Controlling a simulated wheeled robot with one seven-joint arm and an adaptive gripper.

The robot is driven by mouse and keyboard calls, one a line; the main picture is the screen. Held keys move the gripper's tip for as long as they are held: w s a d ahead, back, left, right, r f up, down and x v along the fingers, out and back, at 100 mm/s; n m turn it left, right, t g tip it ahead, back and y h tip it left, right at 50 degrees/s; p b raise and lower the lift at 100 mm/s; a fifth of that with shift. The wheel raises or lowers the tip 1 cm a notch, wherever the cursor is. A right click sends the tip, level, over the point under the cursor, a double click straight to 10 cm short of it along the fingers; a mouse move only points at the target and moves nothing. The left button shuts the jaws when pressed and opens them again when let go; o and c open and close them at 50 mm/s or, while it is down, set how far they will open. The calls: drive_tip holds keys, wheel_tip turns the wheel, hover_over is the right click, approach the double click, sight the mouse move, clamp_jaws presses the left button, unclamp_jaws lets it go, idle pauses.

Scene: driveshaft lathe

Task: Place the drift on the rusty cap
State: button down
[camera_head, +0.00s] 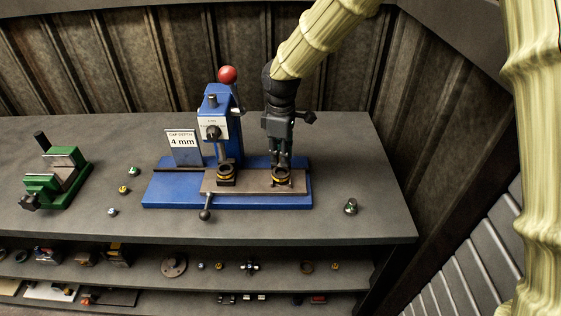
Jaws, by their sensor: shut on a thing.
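My gripper (281,160) points straight down over the right-hand black and yellow holder (281,178) on the blue press. Its fingers are shut on a small, thin thing, most likely the drift, which is mostly hidden between them. The fingertips are at or just above the holder's opening; I cannot tell whether the held thing touches anything inside. The rusty cap cannot be made out; the inside of this holder is hidden by the fingers and too small to read.
The blue press (214,112) has a red knob, a second holder (226,177) and a "4 mm" sign (183,146). A green vise (56,178) stands at left. Small caps lie on the bench, one at right (350,207). A lower shelf holds several parts. The wall is close behind.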

drive_tip(key=shift+f+p, duration=0.45)
drive_tip(key=shift+f, duration=1.3)
drive_tip(key=c, duration=1.3)
unclamp_jaws()
drive_tip(key=shift+f, duration=0.15)
wheel_tip(320, 180, up, 12)
drive_tip(key=shift+r+b, duration=0.15)
drive_tip(key=shift+b, duration=0.8)
